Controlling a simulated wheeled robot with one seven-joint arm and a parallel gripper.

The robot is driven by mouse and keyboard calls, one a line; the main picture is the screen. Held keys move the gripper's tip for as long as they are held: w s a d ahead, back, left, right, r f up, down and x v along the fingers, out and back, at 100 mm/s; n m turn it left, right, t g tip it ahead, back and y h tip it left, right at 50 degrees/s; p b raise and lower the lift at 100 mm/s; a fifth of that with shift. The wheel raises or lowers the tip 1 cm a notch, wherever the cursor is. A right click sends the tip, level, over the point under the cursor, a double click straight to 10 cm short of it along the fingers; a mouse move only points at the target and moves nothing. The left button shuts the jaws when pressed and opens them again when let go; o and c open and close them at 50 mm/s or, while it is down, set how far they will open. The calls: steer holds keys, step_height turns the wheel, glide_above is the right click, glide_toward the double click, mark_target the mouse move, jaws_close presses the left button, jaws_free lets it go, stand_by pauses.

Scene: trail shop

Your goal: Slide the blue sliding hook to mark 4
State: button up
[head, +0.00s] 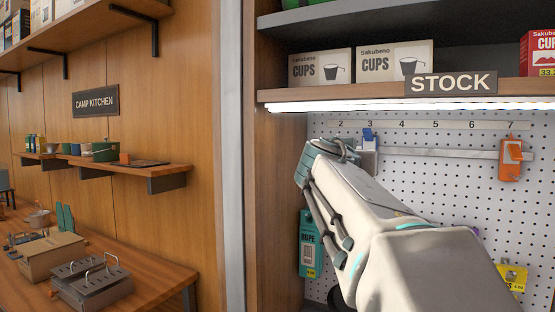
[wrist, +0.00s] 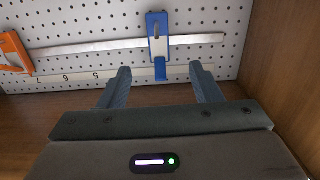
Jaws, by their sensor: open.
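The blue sliding hook (head: 369,136) sits on the metal rail (head: 437,153) across the white pegboard, just below mark 3 on the number strip (head: 405,126). In the wrist view, where the numbers appear upside down, the blue hook (wrist: 157,38) is upright near the middle. My gripper (wrist: 160,70) is open, with one finger on each side of the hook's blue tab in the picture. No contact shows, and I cannot tell how deep the tab lies between the fingers. In the head view my arm hides the fingers and part of the rail.
An orange hook (head: 511,158) sits on the same rail below mark 7. A shelf (head: 340,96) with cup boxes hangs above the pegboard. A teal rope packet (head: 309,250) and a yellow packet (head: 514,278) hang lower. The rail between the two hooks looks clear.

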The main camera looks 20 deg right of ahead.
mark_target(369, 148)
steer(key=shift+h, duration=0.3)
steer(key=p+x, duration=0.1)
steer(key=x, duration=0.3)
steer(key=r+p+x, duration=0.1)
steer(key=p+x, duration=0.1)
steer(key=x, duration=0.2)
steer(key=p+x, duration=0.1)
steer(key=x, duration=0.3)
steer(key=shift+w+d+r+p, duration=0.25)
steer(key=shift+d+r+p, duration=0.05)
steer(key=shift+p, duration=0.05)
steer(key=shift+w+d+f, duration=0.1)
steer(key=shift+w+d, duration=0.35)
steer(key=shift+d, duration=0.1)
